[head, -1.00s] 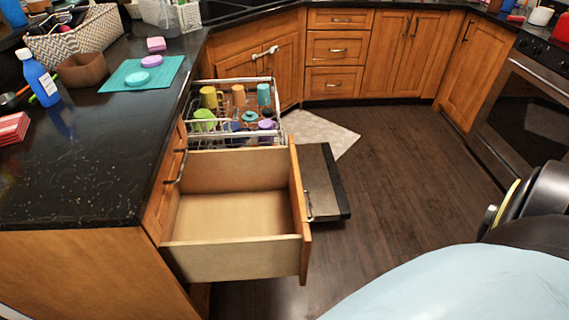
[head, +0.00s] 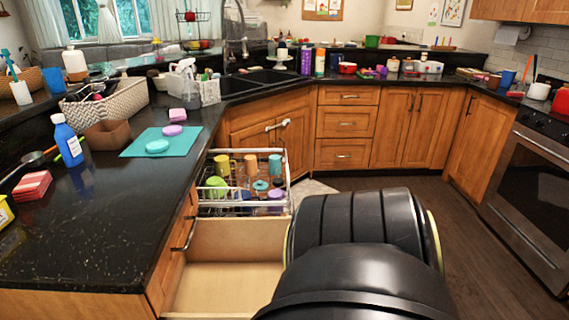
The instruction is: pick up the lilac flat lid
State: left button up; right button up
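In the head view, a small lilac disc (head: 172,130), which looks like the flat lid, lies on the teal mat (head: 133,150) on the left counter. A turquoise disc (head: 157,146) lies on the mat nearer to me. Another purple round item (head: 275,195) sits in the pulled-out dish rack, and I cannot tell whether it is a lid. A black arm part of mine fills the lower middle of the view. Neither of my grippers is in view.
A pink-lilac block (head: 177,115), brown box (head: 107,134), woven basket (head: 125,101) and blue bottle (head: 67,142) stand near the mat. The open drawer (head: 238,238) and dish rack (head: 243,208) jut out beside the counter. Front counter is mostly clear.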

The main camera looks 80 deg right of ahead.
aim_at(174, 130)
jog(key=k, duration=1)
jog(key=z, duration=1.85)
jog(key=i, duration=0.5)
jog(key=z, duration=0.1)
